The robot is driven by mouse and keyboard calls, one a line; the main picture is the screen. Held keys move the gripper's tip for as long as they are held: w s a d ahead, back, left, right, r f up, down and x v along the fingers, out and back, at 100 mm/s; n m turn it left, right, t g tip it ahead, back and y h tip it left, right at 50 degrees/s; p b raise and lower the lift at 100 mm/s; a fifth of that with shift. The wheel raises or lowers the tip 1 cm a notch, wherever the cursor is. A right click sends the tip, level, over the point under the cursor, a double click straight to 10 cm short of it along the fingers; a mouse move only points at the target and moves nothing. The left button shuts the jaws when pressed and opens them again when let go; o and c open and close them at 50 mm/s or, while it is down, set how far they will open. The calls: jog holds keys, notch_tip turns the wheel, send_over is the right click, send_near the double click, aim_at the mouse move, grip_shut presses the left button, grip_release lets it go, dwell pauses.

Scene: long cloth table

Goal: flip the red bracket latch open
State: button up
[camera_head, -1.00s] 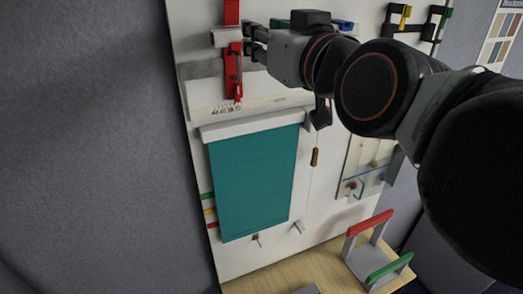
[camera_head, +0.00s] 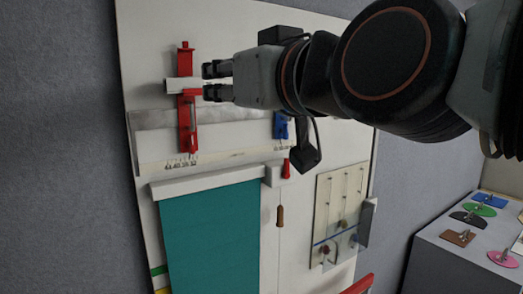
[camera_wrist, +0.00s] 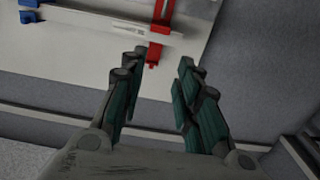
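The red bracket latch (camera_head: 187,125) is an upright red strip on the white board, with a white crossbar (camera_head: 172,86) over its upper half and a short red piece beside the bar. Its red end (camera_wrist: 157,48) also shows at the top of the wrist view, beyond the fingertips. My gripper (camera_head: 208,81) is just right of the latch, at crossbar height, its fingers pointing left. The wrist view shows the gripper (camera_wrist: 161,72) open with nothing between its fingers. I cannot tell whether a finger touches the latch.
A blue part (camera_head: 281,125) and a small red part (camera_head: 286,168) sit on the board below my arm. A teal sheet (camera_head: 212,240) hangs lower down, with a brown handle (camera_head: 280,216) beside it. A grey table (camera_head: 452,265) with coloured pieces stands right. Bare grey wall lies left.

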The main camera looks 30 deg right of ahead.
jog(key=w+f+g+b, duration=0.1)
jog(key=w+f+b, duration=0.1)
jog(key=f, duration=0.6)
jog(key=w+a+f+g+b, duration=0.1)
jog(key=f+b, duration=0.3)
jog(key=f, duration=0.5)
jog(key=shift+w+y+b, duration=0.3)
jog(key=shift+w+y, duration=0.1)
jog(key=shift+w, duration=0.1)
grip_shut()
jog(key=w+d+r+m+g+p, duration=0.1)
jog(key=w+r+m+g+p, duration=0.3)
jog(key=r+m+p, duration=1)
jog(key=w+d+r+m+g+p, duration=0.2)
jog(key=r+m+g+p, duration=0.4)
jog(key=r, duration=1.5)
jog(key=n, duration=0.2)
send_near(186, 59)
jog(key=s+f, duration=0.3)
jog(key=f, duration=0.1)
jog(key=shift+g+h, duration=0.3)
jog(key=shift+h, duration=0.1)
jog(key=shift+w+d, duration=0.15)
jog(key=shift+w, duration=0.85)
jog(key=shift+w+d, duration=0.1)
jog(key=shift+w, duration=0.9)
